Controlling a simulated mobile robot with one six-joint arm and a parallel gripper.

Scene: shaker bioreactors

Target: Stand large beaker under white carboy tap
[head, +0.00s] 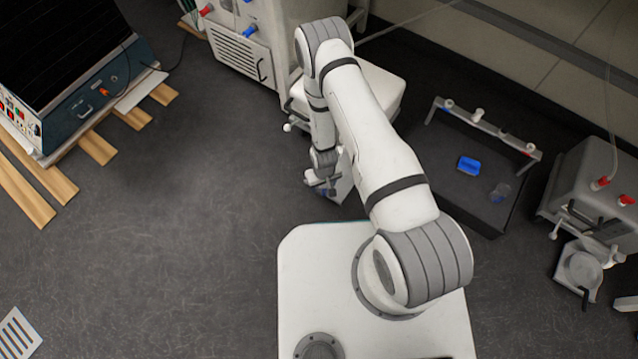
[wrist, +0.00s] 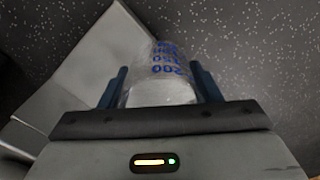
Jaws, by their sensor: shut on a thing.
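My gripper (wrist: 162,88) is shut on a clear beaker with blue volume marks (wrist: 166,58), seen in the wrist view between the two blue fingers. In the head view my gripper (head: 322,184) is low beside a white block, and the beaker is hard to make out there. The white carboy (head: 385,92) stands behind my arm, partly hidden by it. Its small white tap (head: 290,125) sticks out on the left side, up the picture from my gripper. I cannot tell whether the beaker touches any surface.
A white block (head: 344,186) stands beside my gripper; a pale block also fills the left of the wrist view (wrist: 85,65). A black tray (head: 440,160) with a blue item (head: 469,165) lies right. A grey unit (head: 590,180) stands far right. Open dark floor lies left.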

